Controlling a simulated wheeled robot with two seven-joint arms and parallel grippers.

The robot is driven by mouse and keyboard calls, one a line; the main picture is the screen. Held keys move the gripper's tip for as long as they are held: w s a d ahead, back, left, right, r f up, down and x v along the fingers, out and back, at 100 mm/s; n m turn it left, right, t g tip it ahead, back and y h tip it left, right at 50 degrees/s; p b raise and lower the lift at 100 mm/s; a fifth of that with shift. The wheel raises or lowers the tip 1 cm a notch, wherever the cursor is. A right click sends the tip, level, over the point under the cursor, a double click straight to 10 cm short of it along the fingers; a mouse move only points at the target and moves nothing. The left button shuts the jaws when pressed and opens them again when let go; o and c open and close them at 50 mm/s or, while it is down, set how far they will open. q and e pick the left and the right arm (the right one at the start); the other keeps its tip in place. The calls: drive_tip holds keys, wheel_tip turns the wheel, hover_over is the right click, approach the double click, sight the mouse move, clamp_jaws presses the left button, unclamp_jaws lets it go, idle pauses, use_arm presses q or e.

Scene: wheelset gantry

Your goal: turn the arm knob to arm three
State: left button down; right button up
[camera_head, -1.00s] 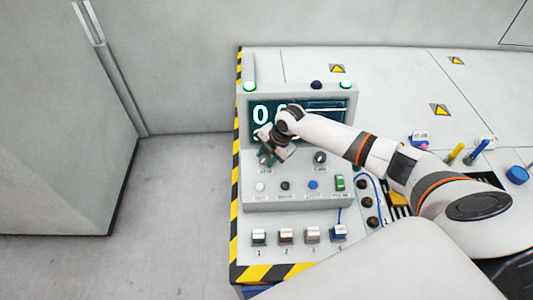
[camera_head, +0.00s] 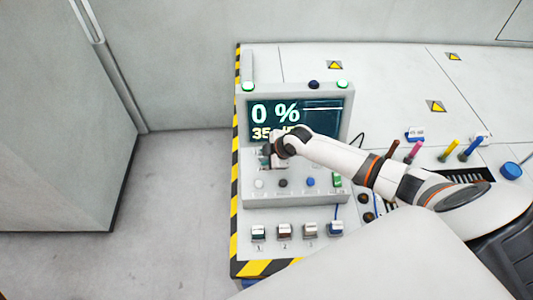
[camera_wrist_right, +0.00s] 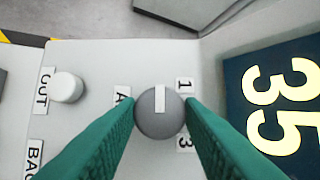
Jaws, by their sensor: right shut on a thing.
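The arm knob (camera_wrist_right: 160,122) is a round grey knob with a white pointer bar. In the right wrist view the bar runs from its middle to the top rim. In the head view my right gripper (camera_head: 271,156) is at the console's upper left, covering the knob. My left gripper is not in view.
The grey console (camera_head: 241,175) has a display (camera_head: 300,117) reading 0 % and a partly hidden 35. A white button (camera_wrist_right: 68,88) stands beside the knob. Several buttons and numbered switches (camera_head: 258,233) lie below. Pens (camera_head: 449,150) stand at the right.

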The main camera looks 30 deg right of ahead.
idle(0.3)
drive_tip(key=o, duration=1)
drive_tip(key=b+v, duration=0.2)
drive_tip(key=v, duration=1)
drive_tip(key=shift+b, duration=0.4)
